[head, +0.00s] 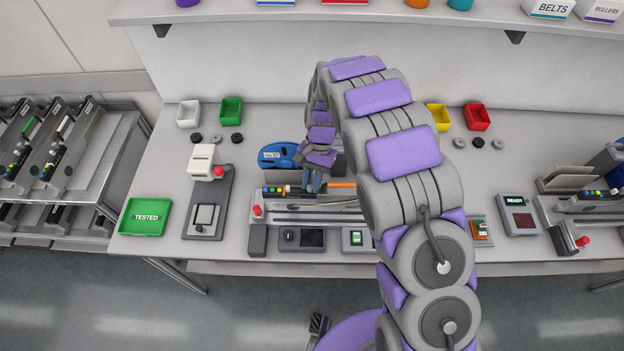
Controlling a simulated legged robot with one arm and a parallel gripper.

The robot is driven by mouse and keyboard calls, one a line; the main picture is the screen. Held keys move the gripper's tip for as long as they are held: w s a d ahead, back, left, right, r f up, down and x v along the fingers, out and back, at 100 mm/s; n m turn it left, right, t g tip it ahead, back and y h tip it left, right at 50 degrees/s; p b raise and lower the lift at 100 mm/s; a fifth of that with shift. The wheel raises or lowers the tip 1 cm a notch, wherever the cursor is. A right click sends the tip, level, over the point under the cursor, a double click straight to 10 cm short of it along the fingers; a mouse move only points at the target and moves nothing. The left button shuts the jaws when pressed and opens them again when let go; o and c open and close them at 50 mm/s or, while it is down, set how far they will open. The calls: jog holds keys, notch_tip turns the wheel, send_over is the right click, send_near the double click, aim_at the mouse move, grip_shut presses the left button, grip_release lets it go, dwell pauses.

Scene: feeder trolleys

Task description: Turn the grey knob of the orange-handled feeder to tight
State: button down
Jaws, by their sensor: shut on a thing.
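The orange-handled feeder (290,216) lies in the bench fixture at the middle of the bench. Its orange handle (342,184) shows just right of my gripper, partly behind my arm. My gripper (313,184) reaches down onto the feeder, beside the row of small coloured knobs or buttons (275,189). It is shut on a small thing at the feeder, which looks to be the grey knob. The knob itself is hidden by the fingers, so its setting cannot be read.
A blue reel (277,155) stands just behind the feeder. A red-topped post (257,211) is at its left end. A small press (203,205) and a green TESTED tray (145,217) lie left. A READY box (517,214) is right. My arm hides the bench's centre right.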

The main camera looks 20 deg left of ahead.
jog(key=shift+a, duration=0.1)
jog(key=c, duration=1.3)
grip_release()
jog(key=shift+c, duration=0.2)
jog(key=o, duration=0.3)
jog(key=shift+a, duration=0.15)
jog(key=shift+o, duration=0.2)
jog(key=shift+d, duration=0.2)
